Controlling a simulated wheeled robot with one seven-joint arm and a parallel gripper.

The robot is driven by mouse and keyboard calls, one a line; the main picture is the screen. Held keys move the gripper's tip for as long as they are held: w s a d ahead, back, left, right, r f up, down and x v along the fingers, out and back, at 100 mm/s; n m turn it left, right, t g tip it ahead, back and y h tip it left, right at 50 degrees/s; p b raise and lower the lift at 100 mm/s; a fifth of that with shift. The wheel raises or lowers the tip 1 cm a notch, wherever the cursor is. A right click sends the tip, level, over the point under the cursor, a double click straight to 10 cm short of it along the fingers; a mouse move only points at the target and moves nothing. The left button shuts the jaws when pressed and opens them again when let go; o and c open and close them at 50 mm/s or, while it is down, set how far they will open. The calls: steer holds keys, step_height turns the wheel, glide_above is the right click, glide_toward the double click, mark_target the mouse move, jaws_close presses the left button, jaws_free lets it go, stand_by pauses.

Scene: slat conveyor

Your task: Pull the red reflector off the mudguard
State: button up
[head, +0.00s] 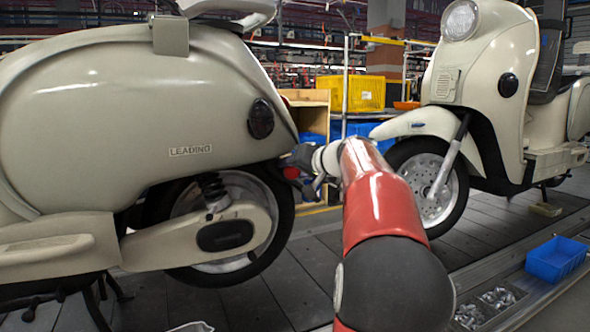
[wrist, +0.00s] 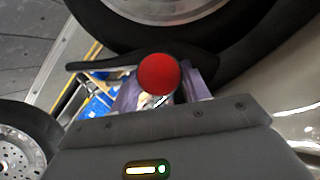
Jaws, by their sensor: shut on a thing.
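The round red reflector (wrist: 158,74) shows face-on in the middle of the wrist view, between the two fingers of my gripper (wrist: 160,92). In the head view the reflector (head: 291,172) is a small red spot at the rear of the left cream scooter (head: 130,110), beside my gripper (head: 308,182). My gripper is shut on the reflector. The black mudguard (wrist: 205,62) shows just behind the reflector in the wrist view, close to the tyre. Whether the reflector still touches the mudguard is hidden.
A second cream scooter (head: 480,80) stands at the right, its front wheel (head: 425,185) near my arm. A blue bin (head: 556,259) and trays of small metal parts (head: 497,298) lie along the conveyor edge. A yellow crate (head: 350,93) is behind. Dark slats (head: 300,275) between the scooters are clear.

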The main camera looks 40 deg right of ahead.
steer(key=shift+c, duration=1.3)
steer(key=shift+s, duration=0.1)
steer(key=shift+s+a+b, duration=0.15)
steer(key=shift+s+b, duration=0.4)
steer(key=shift+s, duration=0.05)
steer(key=shift+s+a+b, duration=0.15)
steer(key=shift+s+b, duration=0.35)
steer(key=shift+s, duration=0.05)
steer(key=s+a+b, duration=0.2)
steer(key=s, duration=0.6)
steer(key=shift+s, duration=0.35)
